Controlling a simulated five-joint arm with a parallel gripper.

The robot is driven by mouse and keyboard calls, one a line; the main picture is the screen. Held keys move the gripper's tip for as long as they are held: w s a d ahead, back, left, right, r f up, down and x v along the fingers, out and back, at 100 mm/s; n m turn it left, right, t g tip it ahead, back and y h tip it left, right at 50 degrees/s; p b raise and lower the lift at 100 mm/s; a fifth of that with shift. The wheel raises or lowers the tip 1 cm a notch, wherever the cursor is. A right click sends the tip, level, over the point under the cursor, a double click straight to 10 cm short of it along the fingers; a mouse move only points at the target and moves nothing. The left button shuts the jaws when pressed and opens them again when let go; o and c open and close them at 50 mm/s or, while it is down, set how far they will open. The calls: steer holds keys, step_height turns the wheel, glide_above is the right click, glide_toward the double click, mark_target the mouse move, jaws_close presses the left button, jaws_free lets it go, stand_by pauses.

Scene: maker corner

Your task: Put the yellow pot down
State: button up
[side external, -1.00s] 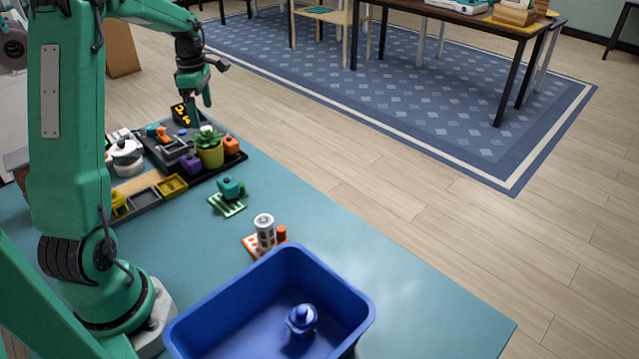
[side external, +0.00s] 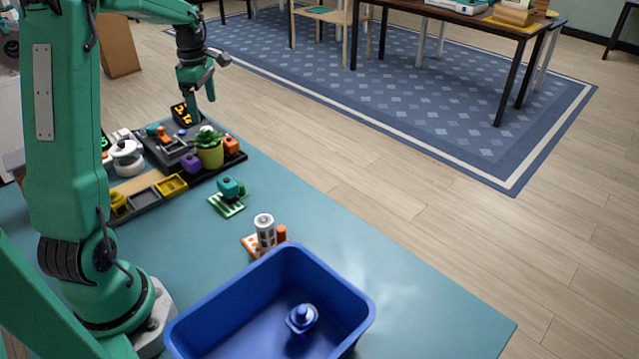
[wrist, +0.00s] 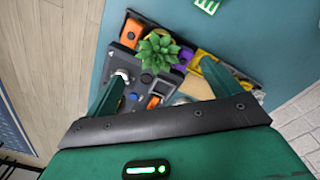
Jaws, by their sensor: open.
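The yellow pot (side external: 211,158) holds a green succulent and stands upright at the right end of the dark tray (side external: 150,200) in the side view. In the wrist view the succulent (wrist: 158,54) covers most of the pot, and only a bit of yellow rim shows. My gripper (side external: 203,98) is open and empty, above and behind the pot, apart from it. In the wrist view its two green fingers (wrist: 165,88) are spread wide, with the plant beyond them.
An orange block (side external: 231,145) and a purple block (side external: 191,163) flank the pot closely. A dark display with yellow digits (side external: 184,115) stands behind it. A blue bin (side external: 345,285) with a blue object sits in front. The teal table is clear to the right.

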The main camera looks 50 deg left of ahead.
steer(key=s+d+r+m+t, duration=0.1)
steer(key=s+d+r+m, duration=0.1)
steer(key=d+r+m, duration=0.35)
steer(key=s+d+r+m+t, duration=0.1)
steer(key=s+d+r+m, duration=0.1)
steer(key=d+m, duration=0.65)
steer(key=s+d+m+t, duration=0.1)
steer(key=s+d+m, duration=0.4)
steer(key=d, duration=0.3)
steer(key=s+d+f+m+t, duration=0.1)
steer(key=s+d+m+t, duration=0.1)
steer(key=s+d+m, duration=0.4)
steer(key=shift+d+m, duration=0.5)
steer(key=shift+d, duration=0.35)
